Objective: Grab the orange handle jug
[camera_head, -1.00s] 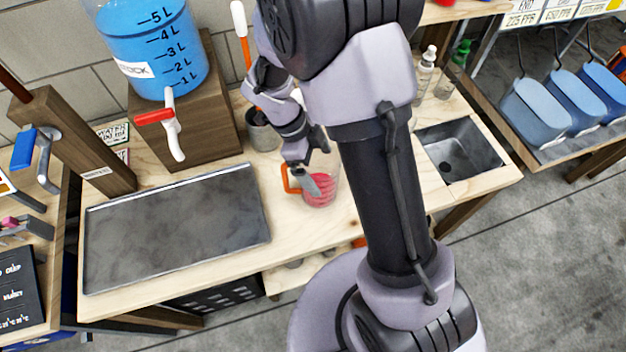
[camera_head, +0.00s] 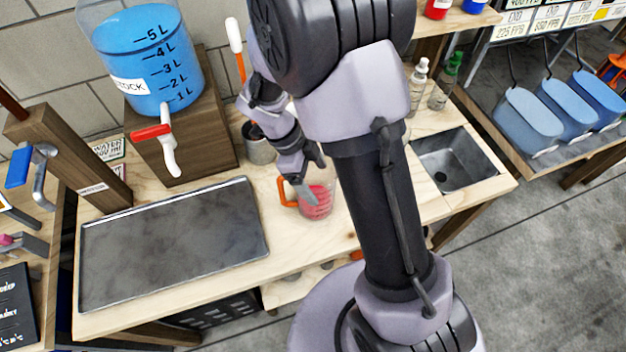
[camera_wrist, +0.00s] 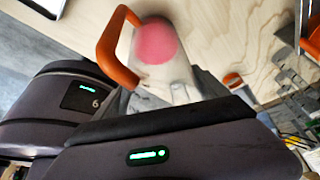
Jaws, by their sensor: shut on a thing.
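The orange handle jug (camera_head: 318,207) is clear with a pink-red inside and stands on or just over the wooden bench, right of the grey tray; I cannot tell if it touches the wood. Its orange handle (camera_head: 284,192) is on its left side. My gripper (camera_head: 303,192) reaches down at the jug and is shut on it. In the wrist view the jug (camera_wrist: 160,65) shows close by, with its orange handle (camera_wrist: 113,45) at upper left. The fingertips are mostly hidden there by the gripper body.
A grey tray (camera_head: 170,240) covers the bench's left part. Behind it a blue stock tank (camera_head: 145,60) with a red-handled tap (camera_head: 152,132) sits on a wooden block. A metal cup (camera_head: 258,145) stands behind the jug. A sink (camera_head: 452,160) and bottles (camera_head: 417,85) are at right.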

